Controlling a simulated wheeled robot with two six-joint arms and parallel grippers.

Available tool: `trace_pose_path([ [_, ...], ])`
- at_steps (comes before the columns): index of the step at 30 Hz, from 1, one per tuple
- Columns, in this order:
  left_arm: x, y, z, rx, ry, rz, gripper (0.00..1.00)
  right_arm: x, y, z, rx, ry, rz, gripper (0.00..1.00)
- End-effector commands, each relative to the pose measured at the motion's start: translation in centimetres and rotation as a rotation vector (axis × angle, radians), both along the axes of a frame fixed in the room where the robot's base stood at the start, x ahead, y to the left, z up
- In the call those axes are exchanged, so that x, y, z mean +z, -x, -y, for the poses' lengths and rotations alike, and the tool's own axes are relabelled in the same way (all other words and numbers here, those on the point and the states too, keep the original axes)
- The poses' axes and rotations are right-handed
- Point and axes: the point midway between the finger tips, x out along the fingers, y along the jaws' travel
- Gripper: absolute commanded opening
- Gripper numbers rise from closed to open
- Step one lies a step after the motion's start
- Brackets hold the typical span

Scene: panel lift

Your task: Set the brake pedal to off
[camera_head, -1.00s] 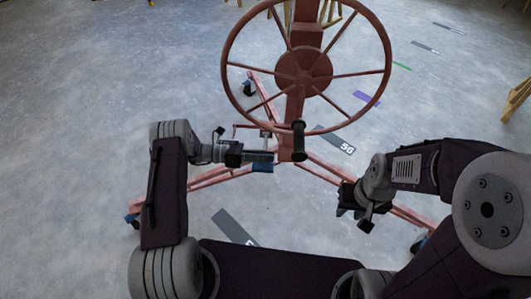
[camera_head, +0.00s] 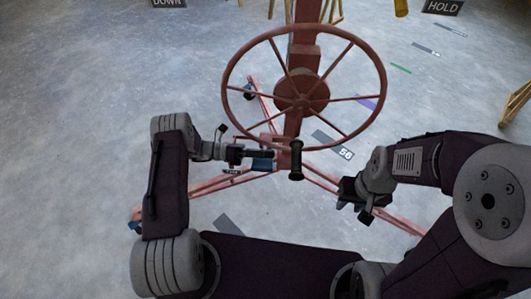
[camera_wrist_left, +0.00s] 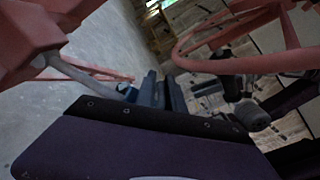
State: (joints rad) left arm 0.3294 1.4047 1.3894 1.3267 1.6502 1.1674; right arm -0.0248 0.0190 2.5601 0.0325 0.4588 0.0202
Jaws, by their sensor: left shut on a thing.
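The red panel lift has a large spoked wheel (camera_head: 303,88) on its red mast (camera_head: 306,40). A black-handled crank (camera_head: 296,160) hangs below the wheel. My left gripper (camera_head: 265,155) is at the left of the lower mast, shut on a small part that I take to be the brake pedal; the fingers mostly hide it. In the left wrist view a grey rod (camera_wrist_left: 85,72) runs from a red block towards the finger area (camera_wrist_left: 162,92). Whether the pedal is on or off cannot be told. My right gripper (camera_head: 352,202) looks open and empty, right of the crank.
The lift's red legs (camera_head: 218,184) spread low over the grey floor, ending in casters. Signs reading DOWN (camera_head: 169,3) and HOLD (camera_head: 442,6) lie at the back. A wooden stand (camera_head: 516,100) is at the right. The floor at left is clear.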

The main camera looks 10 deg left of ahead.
Motion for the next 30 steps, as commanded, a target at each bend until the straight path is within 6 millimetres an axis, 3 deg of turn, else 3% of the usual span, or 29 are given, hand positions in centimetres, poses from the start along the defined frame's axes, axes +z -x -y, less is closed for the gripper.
trace_pose_path([
  [7, 0.2, -0.2, 0.0, 0.003, 0.002, 0.004, 0.0, 0.0, 0.0, 0.0, 0.0, 0.0, 0.0, 0.35],
  [8, 0.2, -0.2, 0.0, 0.004, 0.002, 0.004, 0.19, 0.0, 0.0, 0.0, 0.0, 0.0, 0.0, 0.35],
  [9, 0.2, -0.2, 0.0, 0.004, 0.002, 0.005, 0.3, 0.0, 0.0, 0.0, 0.0, 0.0, 0.0, 0.35],
  [19, 0.2, -0.2, -0.2, 0.004, 0.001, 0.005, 0.31, 0.1, 0.0, 0.0, 0.0, 0.0, 0.0, 0.35],
  [23, 0.2, -0.1, -2.2, 0.009, 0.001, 0.006, 0.31, 0.5, 0.0, 0.0, 0.0, 0.0, 0.0, 0.35],
  [30, 0.2, 0.3, -7.3, 0.006, 0.001, 0.007, 0.31, 0.8, 0.0, 0.0, 0.0, 0.0, 0.0, 0.35],
])
